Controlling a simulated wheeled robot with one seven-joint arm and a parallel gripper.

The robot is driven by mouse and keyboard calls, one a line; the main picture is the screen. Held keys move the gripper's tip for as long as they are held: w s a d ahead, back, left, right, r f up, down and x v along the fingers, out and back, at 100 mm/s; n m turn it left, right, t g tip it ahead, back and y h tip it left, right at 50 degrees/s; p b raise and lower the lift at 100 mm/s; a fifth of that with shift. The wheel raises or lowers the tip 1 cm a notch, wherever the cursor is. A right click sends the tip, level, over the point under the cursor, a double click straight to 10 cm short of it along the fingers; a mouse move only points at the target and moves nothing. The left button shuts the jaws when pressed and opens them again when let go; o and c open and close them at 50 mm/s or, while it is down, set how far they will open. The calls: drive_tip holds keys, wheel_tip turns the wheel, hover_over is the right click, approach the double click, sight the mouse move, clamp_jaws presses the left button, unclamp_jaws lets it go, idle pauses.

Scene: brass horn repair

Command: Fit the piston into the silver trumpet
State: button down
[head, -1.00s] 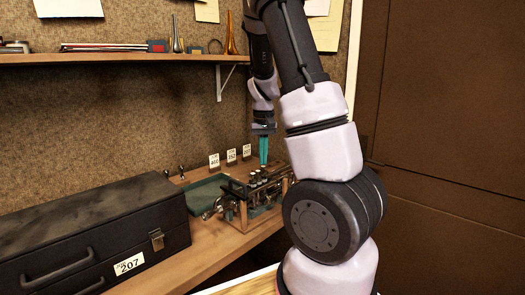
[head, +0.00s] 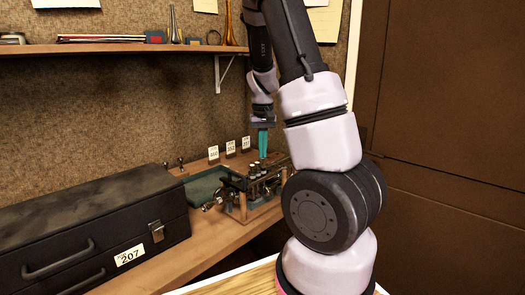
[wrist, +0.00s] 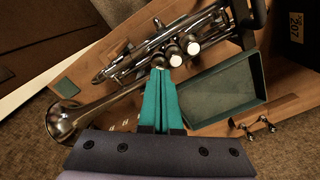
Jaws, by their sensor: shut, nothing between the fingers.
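The silver trumpet (head: 255,183) rests in a wooden stand on the bench. In the wrist view the trumpet (wrist: 120,68) has its bell at lower left and white-topped valves beside my fingertips. My gripper (head: 263,156) points down over the valve tops; its teal fingers are together and empty. In the wrist view the gripper's tips (wrist: 160,70) overlap the valve row and hide part of it. I cannot tell whether they touch it. No loose piston can be made out for sure; it may be among the valves.
A green-lined tray (wrist: 258,75) lies beside the trumpet, with two small silver knobbed pieces (wrist: 256,126) past it. A black case (head: 70,240) labelled 207 fills the bench's left. Number cards (head: 231,149) stand at the back. A shelf (head: 120,51) hangs above.

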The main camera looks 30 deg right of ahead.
wheel_tip(320, 180, up, 13)
drive_tip(key=s+a+r+t+y, duration=0.1)
drive_tip(key=s+a+r+t, duration=0.2)
drive_tip(key=s+a, duration=0.3)
drive_tip(key=s+a+r+t+y, duration=0.1)
drive_tip(key=s+a+r+t, duration=0.3)
drive_tip(key=s, duration=0.9)
drive_tip(key=a+r, duration=0.2)
drive_tip(key=a, duration=0.1)
drive_tip(key=shift+s+a+m, duration=0.2)
drive_tip(key=shift+s+m, duration=0.15)
drive_tip(key=shift+m, duration=0.05)
idle(0.7)
